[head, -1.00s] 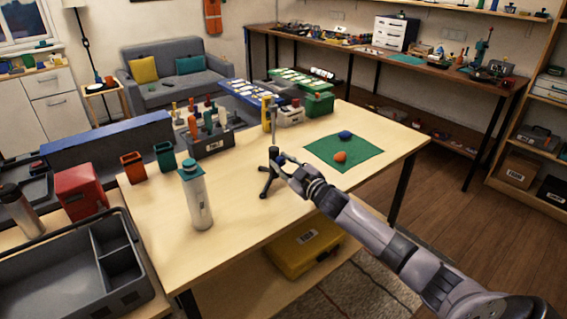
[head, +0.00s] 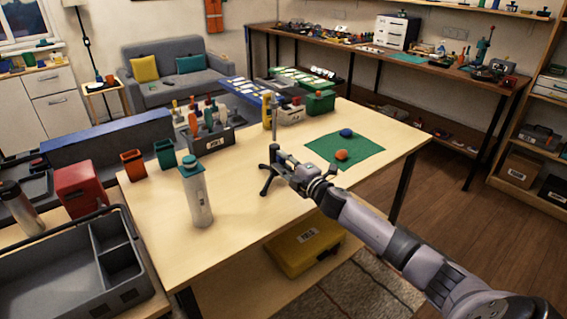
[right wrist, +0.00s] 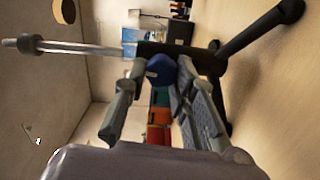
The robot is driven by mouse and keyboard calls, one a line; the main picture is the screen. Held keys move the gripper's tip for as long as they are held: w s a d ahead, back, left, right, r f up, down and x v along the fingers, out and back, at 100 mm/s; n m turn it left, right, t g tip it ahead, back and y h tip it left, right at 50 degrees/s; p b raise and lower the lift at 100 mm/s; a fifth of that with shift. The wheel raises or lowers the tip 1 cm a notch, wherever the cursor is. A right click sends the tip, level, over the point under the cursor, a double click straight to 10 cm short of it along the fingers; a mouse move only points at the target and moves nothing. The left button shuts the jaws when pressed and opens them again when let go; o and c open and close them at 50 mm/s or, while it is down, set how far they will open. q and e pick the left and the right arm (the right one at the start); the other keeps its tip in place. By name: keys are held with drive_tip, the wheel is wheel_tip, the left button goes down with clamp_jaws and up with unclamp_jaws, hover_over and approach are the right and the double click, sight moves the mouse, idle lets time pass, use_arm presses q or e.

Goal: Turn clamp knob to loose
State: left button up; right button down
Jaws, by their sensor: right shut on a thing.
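A small black tripod stand (head: 265,185) with a thin upright metal rod (head: 274,120) stands on the light wooden table (head: 250,220). In the right wrist view the rod (right wrist: 75,50) and the dark legs (right wrist: 255,40) appear sideways, with the blue clamp knob (right wrist: 161,70) on the stand's dark body. My right gripper (head: 284,163) reaches the stand from the right at the height of its hub. In the right wrist view my right gripper (right wrist: 157,76) has its two fingers on either side of the knob, shut on it. The knob's marking is not legible. My left gripper is out of view.
A bottle with a teal cap (head: 197,195) stands left of the stand. A tool holder (head: 212,138) is behind it. A green mat (head: 365,158) with a blue and an orange lump lies to the right. The table front is clear.

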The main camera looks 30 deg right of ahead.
drive_tip(key=shift+n, duration=0.6)
drive_tip(key=c, duration=1.3)
unclamp_jaws()
drive_tip(key=s, duration=1.2)
drive_tip(key=shift+d, duration=0.2)
drive_tip(key=shift+f, duration=0.1)
